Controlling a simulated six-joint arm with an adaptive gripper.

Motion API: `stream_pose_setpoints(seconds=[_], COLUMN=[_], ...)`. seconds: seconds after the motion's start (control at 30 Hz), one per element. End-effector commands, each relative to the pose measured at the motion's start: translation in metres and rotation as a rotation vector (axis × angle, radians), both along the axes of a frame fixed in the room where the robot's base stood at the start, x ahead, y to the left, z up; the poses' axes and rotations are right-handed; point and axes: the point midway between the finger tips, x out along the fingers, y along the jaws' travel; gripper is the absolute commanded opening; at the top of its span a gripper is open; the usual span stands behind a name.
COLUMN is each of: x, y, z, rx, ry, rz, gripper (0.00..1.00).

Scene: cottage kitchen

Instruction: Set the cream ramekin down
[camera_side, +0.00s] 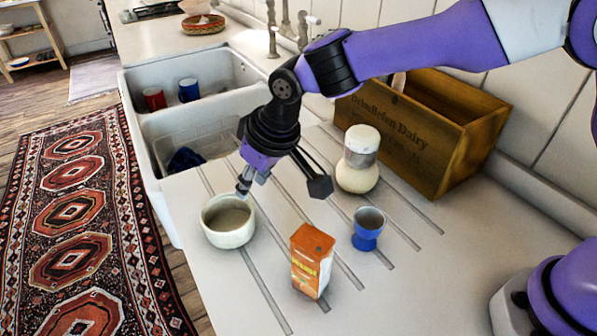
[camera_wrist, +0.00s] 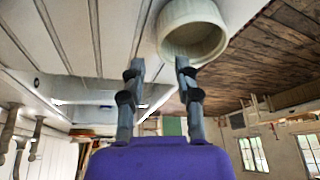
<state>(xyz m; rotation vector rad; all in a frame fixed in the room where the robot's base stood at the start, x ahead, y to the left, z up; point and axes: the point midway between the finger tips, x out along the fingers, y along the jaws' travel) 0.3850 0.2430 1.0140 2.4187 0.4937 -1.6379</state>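The cream ramekin (camera_side: 229,232) stands upright on the grooved white drainboard near the sink, and looks empty. My gripper (camera_side: 243,188) is just above its far right rim in the side view. In the wrist view, the ramekin (camera_wrist: 165,42) is at the top, its opening partly facing the camera. The two fingers of my gripper (camera_wrist: 160,65) are clearly apart, with nothing clamped between them. The right finger overlaps the ramekin's rim, and the left finger is outside it. Whether either finger touches the rim I cannot tell.
An orange carton (camera_side: 311,262), a blue cup (camera_side: 368,230) and a cream-lidded jar (camera_side: 358,160) stand to the right. A wooden crate (camera_side: 425,140) is behind them. The sink (camera_side: 190,122) holds a red cup (camera_side: 154,98) and a blue cup (camera_side: 189,90). The drainboard's front is clear.

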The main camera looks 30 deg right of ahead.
Motion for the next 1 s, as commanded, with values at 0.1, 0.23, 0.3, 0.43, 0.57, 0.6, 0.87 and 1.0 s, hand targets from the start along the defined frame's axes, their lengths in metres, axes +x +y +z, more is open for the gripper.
stream_pose_setpoints(seconds=[0.1, 0.23, 0.3, 0.43, 0.57, 0.6, 0.87, 1.0], x=[-0.008, -0.015, -0.016, -0.021, -0.041, -0.052, -0.140, -0.170], y=[-0.004, -0.007, -0.010, -0.035, -0.096, -0.118, -0.218, -0.237], z=[0.025, 0.041, 0.047, 0.066, 0.096, 0.104, 0.114, 0.104], rx=[0.002, 0.001, 0.001, 0.004, 0.008, 0.008, -0.004, -0.013], ry=[-0.003, -0.002, -0.003, -0.011, -0.034, -0.042, -0.092, -0.106], rz=[0.000, 0.000, -0.002, -0.034, -0.111, -0.140, -0.310, -0.360], gripper=[0.37, 0.37, 0.37, 0.37, 0.37, 0.37, 0.37, 0.37])
